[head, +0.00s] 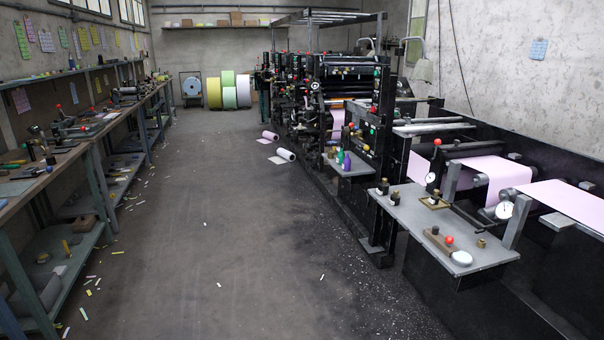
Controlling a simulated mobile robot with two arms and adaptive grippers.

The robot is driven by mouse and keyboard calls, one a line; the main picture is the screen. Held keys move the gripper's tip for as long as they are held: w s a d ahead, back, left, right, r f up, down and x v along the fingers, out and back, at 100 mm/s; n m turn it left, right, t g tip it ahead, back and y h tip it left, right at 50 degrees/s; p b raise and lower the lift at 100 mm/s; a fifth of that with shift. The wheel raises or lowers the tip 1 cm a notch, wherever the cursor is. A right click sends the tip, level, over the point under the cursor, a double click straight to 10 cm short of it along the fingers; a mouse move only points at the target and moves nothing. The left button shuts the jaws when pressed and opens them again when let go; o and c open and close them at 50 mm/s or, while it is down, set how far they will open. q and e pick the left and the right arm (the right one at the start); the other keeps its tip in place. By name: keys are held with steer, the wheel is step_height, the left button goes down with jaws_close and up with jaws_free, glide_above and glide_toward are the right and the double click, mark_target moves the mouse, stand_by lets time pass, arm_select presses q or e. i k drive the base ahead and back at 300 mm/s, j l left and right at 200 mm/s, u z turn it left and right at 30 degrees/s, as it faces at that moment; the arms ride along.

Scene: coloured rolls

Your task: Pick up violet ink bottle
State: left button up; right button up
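A small violet bottle (347,162) stands upright on a small grey shelf (352,171) at the side of the black printing machine, right of the picture's middle. A green bottle (340,156) stands close beside it on the left, and a dark item stands there too, too small to make out. Neither of my grippers is in view.
The concrete floor (215,220) is largely clear, with paper scraps. Two paper rolls (286,155) lie near the machine. A larger grey shelf (405,212) with gauges and knobs juts out at the right. A long workbench (75,150) lines the left wall.

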mark_target(346, 160)
steer(key=i+j+z, duration=0.1)
steer(key=i+z, duration=0.35)
steer(key=i, duration=1.85)
